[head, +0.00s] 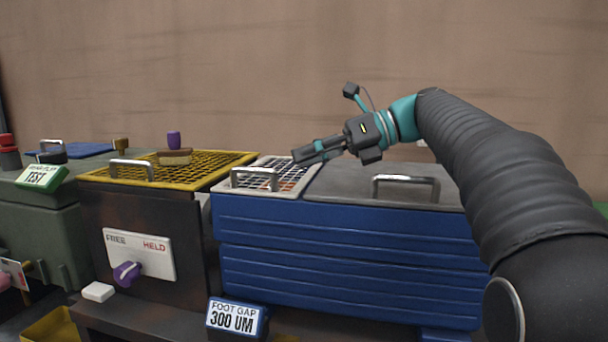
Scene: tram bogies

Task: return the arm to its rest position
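My arm (500,175) comes in from the right edge in a dark ribbed sleeve and reaches left across the upper right of the head view. My gripper (303,155) hangs above the blue box, with its fingers pointing left over the white grid lid. The fingers show nearly side-on, so the gap between them is unclear. No held object shows in it. A small camera-like part on a teal stalk (352,92) stands up from the wrist.
A blue ribbed box (345,260) has a grey handled lid (385,187) and a white grid lid (265,177). Left are a yellow grid (205,165) with a brush (174,155), a FREE/HELD switch panel (140,254), and a "FOOT GAP 300 UM" display (236,318). Space above is clear.

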